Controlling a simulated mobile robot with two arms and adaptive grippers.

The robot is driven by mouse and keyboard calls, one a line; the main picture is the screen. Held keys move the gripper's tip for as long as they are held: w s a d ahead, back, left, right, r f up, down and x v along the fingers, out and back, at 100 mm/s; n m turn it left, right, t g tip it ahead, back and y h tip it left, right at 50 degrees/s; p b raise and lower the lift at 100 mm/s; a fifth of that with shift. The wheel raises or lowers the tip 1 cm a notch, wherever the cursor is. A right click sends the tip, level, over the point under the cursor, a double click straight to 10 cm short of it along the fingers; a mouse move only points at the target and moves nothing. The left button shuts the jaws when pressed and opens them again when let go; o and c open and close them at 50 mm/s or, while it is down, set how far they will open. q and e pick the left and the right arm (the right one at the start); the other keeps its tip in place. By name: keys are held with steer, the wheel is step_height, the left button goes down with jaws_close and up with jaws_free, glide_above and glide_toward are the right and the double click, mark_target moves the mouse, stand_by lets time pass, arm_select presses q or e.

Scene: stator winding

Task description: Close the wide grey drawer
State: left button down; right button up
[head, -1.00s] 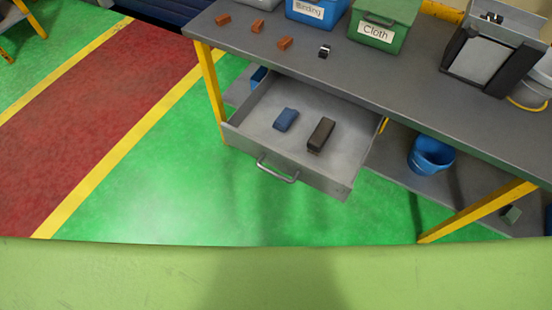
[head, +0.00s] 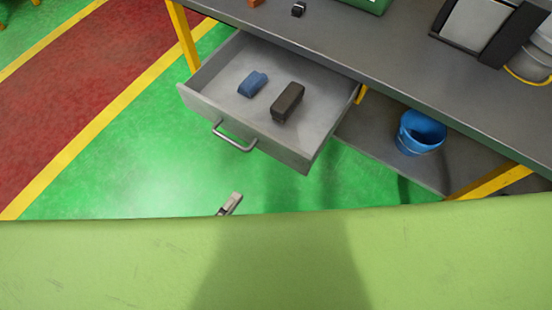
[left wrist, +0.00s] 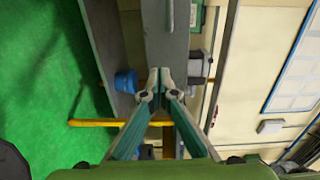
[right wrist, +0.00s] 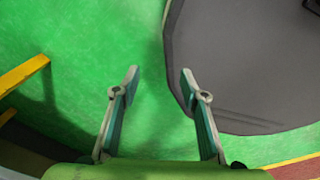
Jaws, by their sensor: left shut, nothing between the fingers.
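The wide grey drawer (head: 282,148) is pulled out from under the grey workbench in the head view. Its bar handle (head: 233,138) is on the front panel. A blue block (head: 252,84) and a dark brown block (head: 288,102) lie inside. My left gripper (head: 232,202) shows just above the green edge at the bottom, below the handle in the picture and apart from it. In the left wrist view its fingers (left wrist: 160,78) are together and empty. My right gripper (right wrist: 160,74) is open and empty over green floor in the right wrist view; the head view does not show it.
The workbench (head: 350,55) has yellow legs (head: 183,38) and a lower shelf with a blue bucket (head: 420,132) right of the drawer. A dark device (head: 478,28) stands on the bench top. Green floor (head: 130,155) is clear before the drawer.

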arm_select(q)
steer(key=p, duration=0.1)
glide_toward(271, 150)
steer(key=p+x, duration=0.1)
steer(key=x, duration=0.5)
steer(key=shift+r+p, duration=0.1)
steer(key=shift+p, duration=0.3)
steer(key=shift+w+d, duration=0.35)
steer(key=shift+w, duration=0.05)
arm_select(e)
steer(key=r, duration=0.1)
steer(key=a+r, duration=0.1)
steer(key=shift+r, duration=0.4)
steer(key=shift+s, duration=0.1)
